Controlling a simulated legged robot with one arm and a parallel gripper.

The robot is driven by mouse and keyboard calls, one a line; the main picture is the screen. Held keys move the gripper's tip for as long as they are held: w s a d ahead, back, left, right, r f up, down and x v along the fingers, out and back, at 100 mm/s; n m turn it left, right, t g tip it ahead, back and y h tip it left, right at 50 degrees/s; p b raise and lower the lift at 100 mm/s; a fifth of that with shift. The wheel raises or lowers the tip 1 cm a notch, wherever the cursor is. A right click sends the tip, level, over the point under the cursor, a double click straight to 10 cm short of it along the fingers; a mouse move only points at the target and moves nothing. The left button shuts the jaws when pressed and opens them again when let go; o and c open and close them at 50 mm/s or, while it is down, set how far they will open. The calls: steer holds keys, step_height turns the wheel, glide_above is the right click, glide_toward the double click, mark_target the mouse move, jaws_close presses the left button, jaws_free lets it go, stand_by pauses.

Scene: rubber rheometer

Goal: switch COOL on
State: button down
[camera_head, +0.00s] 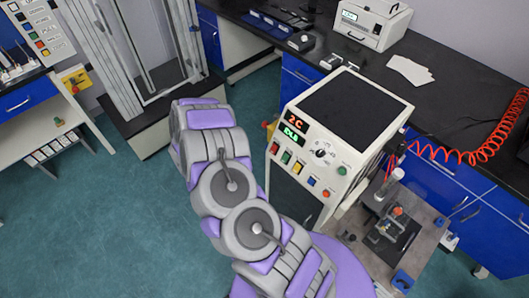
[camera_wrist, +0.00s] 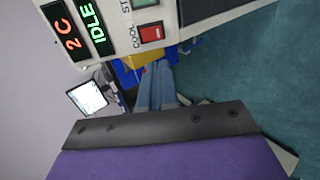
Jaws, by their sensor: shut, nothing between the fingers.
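The rheometer cabinet (camera_head: 352,108) is white with a black top and a sloped front panel, lit displays reading "2 C" and "IDLE". The COOL switch (camera_wrist: 152,33) is a red rocker beside its label in the wrist view; it also shows as the leftmost red switch (camera_head: 275,148) in the head view. A green switch (camera_wrist: 145,3) sits beside it. My gripper (camera_wrist: 153,66) is shut and empty, its bluish-grey fingers pointing toward the panel edge near COOL. I cannot tell if the tips touch anything. In the head view, the gripper is not visible.
A glass-doored cabinet (camera_head: 150,60) stands at the left. A black bench (camera_head: 460,85) runs behind. A small press (camera_head: 395,215) is at the right. Green floor lies open at the left.

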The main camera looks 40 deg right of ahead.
mark_target(271, 152)
steer(key=b+x, duration=0.3)
steer(key=x, duration=1)
steer(key=shift+a+f, duration=0.1)
steer(key=shift+d+f+b, duration=0.3)
steer(key=shift+d+b, duration=0.1)
steer(key=shift+d, duration=0.2)
steer(key=shift+w, duration=0.1)
steer(key=shift+d+r+p, duration=0.1)
steer(key=shift+r+p, duration=0.05)
steer(key=shift+p, duration=0.25)
steer(key=shift+r+p, duration=0.6)
steer(key=shift+p, duration=0.15)
